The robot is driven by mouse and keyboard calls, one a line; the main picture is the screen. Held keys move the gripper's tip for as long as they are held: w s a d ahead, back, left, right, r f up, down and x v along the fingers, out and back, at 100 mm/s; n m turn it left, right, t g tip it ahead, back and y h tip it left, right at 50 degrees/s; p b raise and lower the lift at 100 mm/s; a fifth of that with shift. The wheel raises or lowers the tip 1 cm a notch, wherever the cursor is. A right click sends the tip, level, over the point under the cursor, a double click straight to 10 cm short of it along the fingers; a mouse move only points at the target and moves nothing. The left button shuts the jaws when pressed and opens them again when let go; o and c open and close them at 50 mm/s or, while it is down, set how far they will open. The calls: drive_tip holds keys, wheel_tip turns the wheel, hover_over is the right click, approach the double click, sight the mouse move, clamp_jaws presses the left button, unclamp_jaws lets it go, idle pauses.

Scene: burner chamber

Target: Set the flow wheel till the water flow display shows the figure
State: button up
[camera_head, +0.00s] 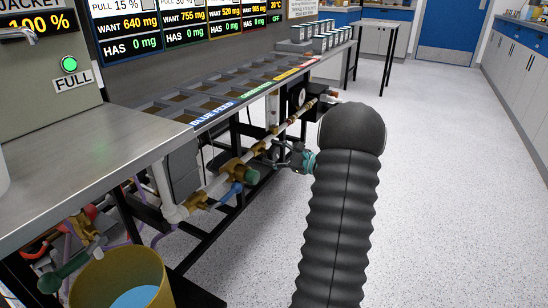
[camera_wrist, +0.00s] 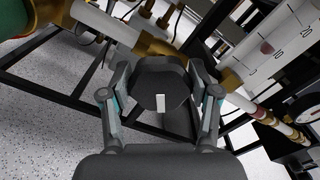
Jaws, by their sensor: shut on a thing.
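The flow wheel (camera_wrist: 160,85) is a dark, many-sided knob with a white mark, in the middle of the wrist view. Its white mark points down towards my wrist. My gripper (camera_wrist: 162,98) is shut on the wheel, one finger on each side. In the head view my gripper (camera_head: 290,156) is at the pipe below the bench edge, and the wheel is mostly hidden there. A white scale tube (camera_wrist: 280,40) with dark numbers and a reddish mark stands behind the wheel. I cannot make out a water flow figure in either view.
A black box (camera_head: 300,93) with a round dial sits further along. A yellow bucket (camera_head: 160,270) stands front left. The floor (camera_head: 450,200) is clear at right.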

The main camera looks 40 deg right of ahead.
drive_tip(key=o, duration=1.2)
drive_tip(key=shift+c, duration=0.2)
drive_tip(key=shift+s+d, duration=0.1)
drive_tip(key=v, duration=1.1)
drive_tip(key=shift+s+d, duration=0.15)
drive_tip(key=shift+s, duration=0.2)
